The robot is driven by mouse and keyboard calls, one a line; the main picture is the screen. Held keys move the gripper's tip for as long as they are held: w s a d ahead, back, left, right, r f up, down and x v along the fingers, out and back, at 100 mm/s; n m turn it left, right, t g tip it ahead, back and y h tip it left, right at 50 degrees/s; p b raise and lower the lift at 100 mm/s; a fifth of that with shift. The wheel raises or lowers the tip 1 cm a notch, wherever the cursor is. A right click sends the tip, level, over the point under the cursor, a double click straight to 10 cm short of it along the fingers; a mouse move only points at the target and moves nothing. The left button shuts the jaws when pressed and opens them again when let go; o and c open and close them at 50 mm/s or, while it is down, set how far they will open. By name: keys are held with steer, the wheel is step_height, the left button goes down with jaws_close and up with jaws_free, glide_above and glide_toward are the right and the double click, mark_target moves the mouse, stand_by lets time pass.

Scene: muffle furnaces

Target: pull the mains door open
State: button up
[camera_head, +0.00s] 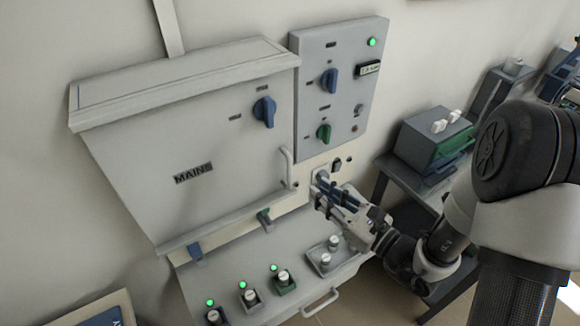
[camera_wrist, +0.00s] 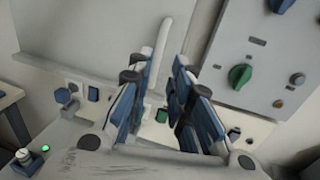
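The mains door (camera_head: 180,150) is a grey panel lettered MAINS, with a blue rotary knob (camera_head: 264,111) at its upper right. It looks closed against its cabinet. Its pale upright bar handle (camera_head: 287,168) is on the right edge. My gripper (camera_head: 320,187) is right of and a little below the handle in the head view, apart from it. In the wrist view my gripper (camera_wrist: 156,75) has its two blue-padded fingers spread, with nothing between the pads. The handle (camera_wrist: 160,50) shows beyond the fingertips, in line with the gap; its lower end is partly hidden.
A control panel (camera_head: 338,90) with a blue and a green knob stands right of the door. Below is a sloping console (camera_head: 225,275) with several switches and green lamps. A dark side table (camera_head: 405,178) carries a grey-green box (camera_head: 432,140) at right.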

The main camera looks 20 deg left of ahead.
glide_above(289, 186)
steer(key=shift+w+a+b, duration=0.1)
steer(key=shift+w+b, duration=0.25)
jaws_close()
stand_by(0.6)
